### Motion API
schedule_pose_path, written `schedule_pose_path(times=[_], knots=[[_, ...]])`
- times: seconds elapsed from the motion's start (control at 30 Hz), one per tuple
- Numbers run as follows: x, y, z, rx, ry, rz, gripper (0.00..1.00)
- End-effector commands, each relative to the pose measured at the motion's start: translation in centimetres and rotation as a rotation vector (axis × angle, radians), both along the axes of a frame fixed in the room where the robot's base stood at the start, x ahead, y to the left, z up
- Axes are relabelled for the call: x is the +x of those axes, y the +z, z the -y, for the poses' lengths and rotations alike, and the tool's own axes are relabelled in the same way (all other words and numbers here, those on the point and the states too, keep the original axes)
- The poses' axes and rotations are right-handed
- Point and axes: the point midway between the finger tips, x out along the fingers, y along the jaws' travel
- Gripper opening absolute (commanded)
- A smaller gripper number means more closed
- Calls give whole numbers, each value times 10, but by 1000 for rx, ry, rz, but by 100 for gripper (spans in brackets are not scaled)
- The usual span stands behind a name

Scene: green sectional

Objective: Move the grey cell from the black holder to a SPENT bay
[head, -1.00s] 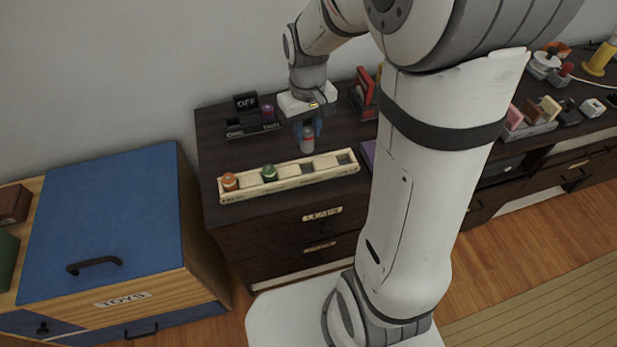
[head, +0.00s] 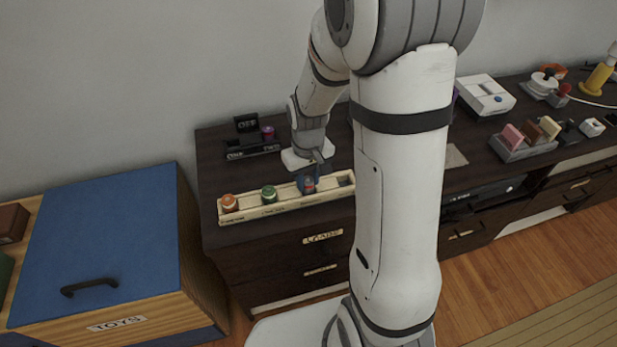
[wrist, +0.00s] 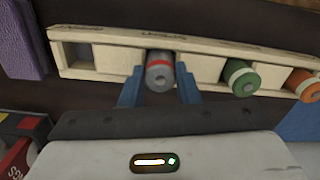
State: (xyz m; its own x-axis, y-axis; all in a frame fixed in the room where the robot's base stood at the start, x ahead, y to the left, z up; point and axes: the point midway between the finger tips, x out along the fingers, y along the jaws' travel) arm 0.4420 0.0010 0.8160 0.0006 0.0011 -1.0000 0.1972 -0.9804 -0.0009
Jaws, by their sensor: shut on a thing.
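The grey cell (wrist: 159,76), with a red band, is held between the two blue fingers of my gripper (wrist: 159,90). In the head view my gripper (head: 308,182) is at the third bay from the left of the pale wooden tray (head: 240,214). The cell is upright at that bay; how deep it sits is hard to tell. An orange cell (head: 229,203) and a green cell (head: 269,194) stand in the two left bays. The far right bay (head: 345,179) is empty. The black holder (head: 250,149) stands behind, with a purple cell (head: 268,133) at its right end.
A black OFF sign (head: 246,122) stands behind the holder. A purple item (wrist: 22,45) lies beside the tray's empty end in the wrist view. A blue-topped toy chest (head: 100,240) is left of the dark cabinet. My arm hides part of the cabinet top.

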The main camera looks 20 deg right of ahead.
Motion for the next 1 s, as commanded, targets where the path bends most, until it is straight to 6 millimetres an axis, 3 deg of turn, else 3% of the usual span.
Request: schedule_pose_path(times=[0.07, 0.1, 0.33, 0.7, 1.0], knots=[[0, -4, 0, 0, 0, 0, 3], [0, -3, 0, 0, 0, 0, 31], [0, -2, 0, 0, -1, 0, 50], [1, 7, 1, 0, -1, 2, 51], [1, 68, 1, 0, -2, 6, 51]])
